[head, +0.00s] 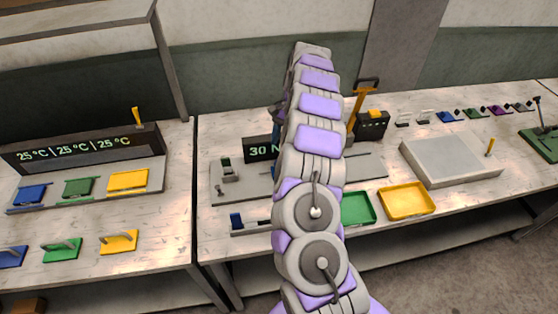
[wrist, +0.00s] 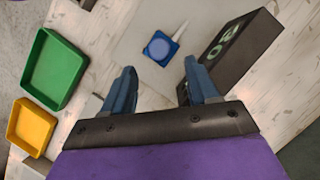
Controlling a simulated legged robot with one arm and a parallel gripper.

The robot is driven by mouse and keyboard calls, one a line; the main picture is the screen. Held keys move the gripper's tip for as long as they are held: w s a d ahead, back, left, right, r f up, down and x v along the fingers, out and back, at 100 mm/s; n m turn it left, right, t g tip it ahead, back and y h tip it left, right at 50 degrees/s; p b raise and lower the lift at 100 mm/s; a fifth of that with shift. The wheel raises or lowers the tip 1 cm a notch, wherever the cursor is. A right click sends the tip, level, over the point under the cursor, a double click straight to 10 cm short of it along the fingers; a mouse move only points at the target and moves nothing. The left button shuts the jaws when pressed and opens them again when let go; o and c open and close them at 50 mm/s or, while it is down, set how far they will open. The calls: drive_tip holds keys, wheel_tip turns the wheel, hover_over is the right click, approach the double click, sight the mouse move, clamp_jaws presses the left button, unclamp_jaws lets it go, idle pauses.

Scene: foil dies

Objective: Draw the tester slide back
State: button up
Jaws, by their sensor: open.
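The force tester's grey base plate (head: 255,187) lies on the right bench, with its dark display (head: 258,149) reading 30 N behind it. A small grey-green upright block (head: 227,170) stands at the plate's left end. My arm hides the middle of the tester, and I cannot tell which part is the slide. In the wrist view, my gripper (wrist: 159,72) is open, with its two blue fingers apart and nothing held. A blue square piece with a round face (wrist: 160,47) shows beyond the fingertips, apart from them, with a pale pointed strip beside it. The display (wrist: 236,46) is right of the fingers.
A green tray (head: 358,208) and a yellow tray (head: 407,201) sit at the bench front. A grey flat plate (head: 450,160) lies to the right. A heater bench with coloured dies (head: 78,187) stands left, past a gap.

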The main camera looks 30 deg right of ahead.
approach(272, 169)
drive_tip(key=s+f, duration=0.2)
drive_tip(key=s, duration=0.1)
drive_tip(key=shift+b, duration=0.4)
drive_tip(key=shift+x, duration=0.95)
drive_tip(key=shift+a+r, duration=0.1)
drive_tip(key=shift+c, duration=0.4)
clamp_jaws()
